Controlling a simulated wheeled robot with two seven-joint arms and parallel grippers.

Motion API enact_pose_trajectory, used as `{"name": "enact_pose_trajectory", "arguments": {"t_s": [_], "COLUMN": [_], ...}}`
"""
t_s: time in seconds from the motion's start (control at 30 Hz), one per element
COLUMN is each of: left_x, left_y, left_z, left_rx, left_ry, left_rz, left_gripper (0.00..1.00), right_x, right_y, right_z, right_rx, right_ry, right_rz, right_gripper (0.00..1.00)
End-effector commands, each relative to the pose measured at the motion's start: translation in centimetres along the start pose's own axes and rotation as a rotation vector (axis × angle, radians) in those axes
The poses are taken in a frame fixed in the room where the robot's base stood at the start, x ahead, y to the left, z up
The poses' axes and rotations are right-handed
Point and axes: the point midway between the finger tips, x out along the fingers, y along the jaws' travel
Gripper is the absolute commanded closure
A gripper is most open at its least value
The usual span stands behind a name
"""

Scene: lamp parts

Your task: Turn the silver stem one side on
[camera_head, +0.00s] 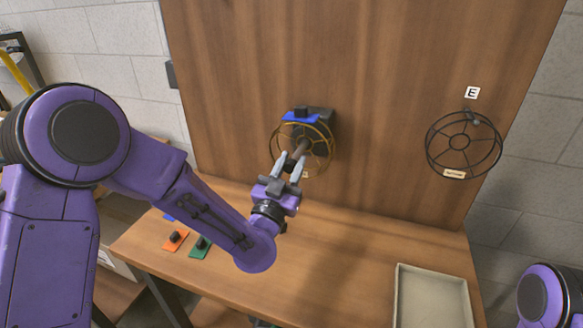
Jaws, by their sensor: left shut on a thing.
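My left gripper (296,157) reaches up from the table's front to the wooden back panel. Its fingers are shut on a short grey stem (302,146), which looks like the silver stem. The stem is at the middle of a gold wire ring cage (328,133) on the panel. The gripper hides part of the stem and the cage's lower left. A dark mount with a blue plate (300,117) sits at the cage's top. I cannot tell the stem's exact turn. Only part of my right arm shows at the lower right; its gripper is out of view.
A black wire cage (459,143) hangs at the panel's right, under a label "E" (472,92). A pale tray (434,268) stands at the table's right. Orange (174,242) and green (195,252) plates with dark knobs lie at the left. The table's middle is clear.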

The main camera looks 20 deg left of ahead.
Motion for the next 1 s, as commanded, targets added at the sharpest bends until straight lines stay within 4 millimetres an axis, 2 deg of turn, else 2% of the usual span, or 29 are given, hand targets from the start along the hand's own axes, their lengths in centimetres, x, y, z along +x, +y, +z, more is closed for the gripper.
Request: {"name": "enact_pose_trajectory", "arguments": {"t_s": [0.5, 1.0], "left_x": [-0.2, -0.1], "left_y": [0.1, 0.1], "left_z": [0.3, 0.1], "left_rx": [-0.392, -0.768], "left_ry": [-0.001, -0.003], "left_rz": [-0.162, -0.319], "left_gripper": [1.0, 1.0], "right_x": [3.4, 4.5], "right_y": [-0.3, -0.4], "right_z": [1.4, 1.8], "right_rx": [0.0, 0.0], "right_ry": [0.0, 0.0], "right_rz": [0.0, 0.0], "right_gripper": [0.43, 0.43]}}
